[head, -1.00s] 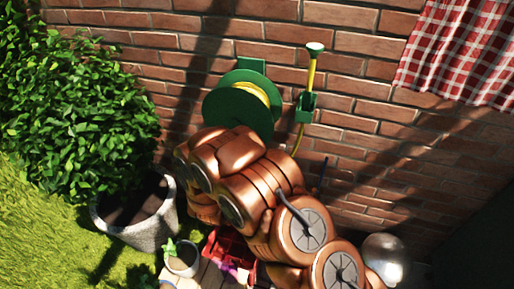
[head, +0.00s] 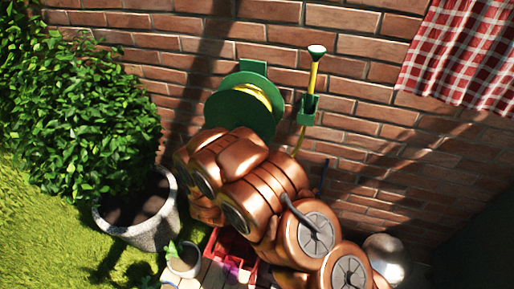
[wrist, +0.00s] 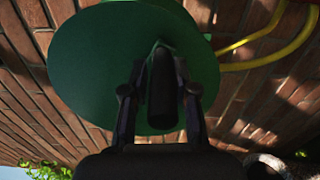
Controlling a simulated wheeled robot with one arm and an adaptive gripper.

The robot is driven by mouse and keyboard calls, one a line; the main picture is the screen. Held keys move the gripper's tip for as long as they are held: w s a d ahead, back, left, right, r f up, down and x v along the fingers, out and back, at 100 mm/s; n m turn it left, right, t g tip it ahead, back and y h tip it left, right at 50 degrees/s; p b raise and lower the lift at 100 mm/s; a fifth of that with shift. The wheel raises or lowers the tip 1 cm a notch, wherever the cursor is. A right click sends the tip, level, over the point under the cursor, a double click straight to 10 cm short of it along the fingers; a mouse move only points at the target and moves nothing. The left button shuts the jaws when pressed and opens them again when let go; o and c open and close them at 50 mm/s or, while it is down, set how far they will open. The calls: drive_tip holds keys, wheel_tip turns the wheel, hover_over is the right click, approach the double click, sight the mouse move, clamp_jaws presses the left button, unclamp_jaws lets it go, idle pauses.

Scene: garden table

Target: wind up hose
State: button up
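The green hose reel (head: 232,112) is mounted on the brick wall, with yellow hose (head: 256,92) showing at its hub. In the wrist view the reel's green disc (wrist: 95,60) fills the upper middle, and yellow hose (wrist: 270,50) curves off to the right. My gripper (wrist: 161,75) has its fingers on both sides of the reel's dark crank handle (wrist: 161,90) and looks closed on it. My arm hides the gripper and handle in the head view.
A large stone pot (head: 145,232) and a leafy bush (head: 80,120) stand at the left. A small pot (head: 185,262) and a red crate (head: 232,246) are below my arm. A metal sphere (head: 386,258) is at lower right. A checked cloth (head: 460,55) hangs at upper right.

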drive_tip(key=o, duration=0.3)
drive_tip(key=shift+o, duration=0.2)
drive_tip(key=shift+d, duration=0.1)
drive_tip(key=shift+s+f, duration=0.1)
drive_tip(key=v, duration=1.2)
idle(0.4)
